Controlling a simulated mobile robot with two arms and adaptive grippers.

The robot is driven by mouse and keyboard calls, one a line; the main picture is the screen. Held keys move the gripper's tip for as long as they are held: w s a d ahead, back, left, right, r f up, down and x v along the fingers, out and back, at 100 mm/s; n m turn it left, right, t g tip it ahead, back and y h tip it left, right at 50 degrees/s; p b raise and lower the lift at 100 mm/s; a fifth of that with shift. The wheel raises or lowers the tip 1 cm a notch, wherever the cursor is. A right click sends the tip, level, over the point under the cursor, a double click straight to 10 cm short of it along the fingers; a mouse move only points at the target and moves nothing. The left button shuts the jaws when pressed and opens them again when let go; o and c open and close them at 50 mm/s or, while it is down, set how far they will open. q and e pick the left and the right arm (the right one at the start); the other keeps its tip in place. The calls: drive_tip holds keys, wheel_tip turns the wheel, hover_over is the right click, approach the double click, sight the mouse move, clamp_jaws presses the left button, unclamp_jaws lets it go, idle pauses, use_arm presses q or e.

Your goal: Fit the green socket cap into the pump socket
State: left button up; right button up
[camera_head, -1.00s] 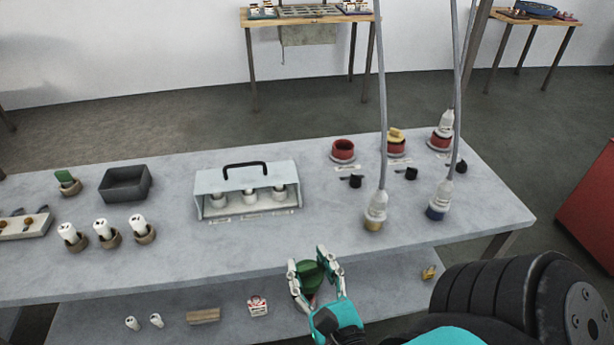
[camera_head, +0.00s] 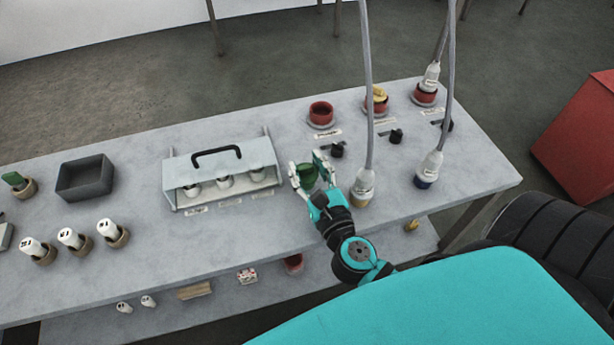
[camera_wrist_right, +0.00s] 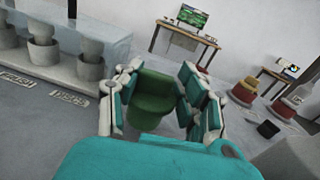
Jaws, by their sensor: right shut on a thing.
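My right gripper (camera_head: 306,164) is shut on the green socket cap (camera_head: 307,177) and holds it over the table, right of the clear-fronted case. In the right wrist view the cap (camera_wrist_right: 152,97) sits between both fingers. An open red socket (camera_head: 321,114) stands on the table beyond the gripper, apart from the cap. The middle red socket (camera_head: 376,107) has a yellow cap in it, and the right red socket (camera_head: 424,99) has a white corded plug. The socket labels are too small to read. My left gripper is out of view.
Two hanging cords end in white plugs, one (camera_head: 363,188) close right of my gripper, another (camera_head: 429,169) farther right. Black knobs (camera_head: 338,149) stand before the sockets. The case (camera_head: 221,172) is left. A red cup (camera_head: 293,263) is on the lower shelf.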

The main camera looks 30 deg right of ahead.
drive_tip(key=w+d+r+m+g+h+p, duration=0.2)
drive_tip(key=w+d+r+m+h+p, duration=0.1)
drive_tip(key=w+d+p, duration=0.3)
drive_tip(key=w+d+r+m+g+h+p, duration=0.2)
drive_tip(key=w+d+r+m+h+p, duration=0.2)
drive_tip(key=w+d, duration=0.4)
drive_tip(key=w+r+h+p, duration=0.1)
drive_tip(key=w+p, duration=0.1)
drive_tip(key=shift+w+d+h+p, duration=0.25)
drive_tip(key=shift+d+h+p, duration=0.05)
drive_tip(key=shift+d+p, duration=0.1)
drive_tip(key=shift+w+d+g, duration=0.1)
drive_tip(key=shift+g, duration=0.2)
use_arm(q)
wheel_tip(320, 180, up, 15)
use_arm(e)
wheel_tip(320, 180, down, 5)
drive_tip(key=b, duration=0.4)
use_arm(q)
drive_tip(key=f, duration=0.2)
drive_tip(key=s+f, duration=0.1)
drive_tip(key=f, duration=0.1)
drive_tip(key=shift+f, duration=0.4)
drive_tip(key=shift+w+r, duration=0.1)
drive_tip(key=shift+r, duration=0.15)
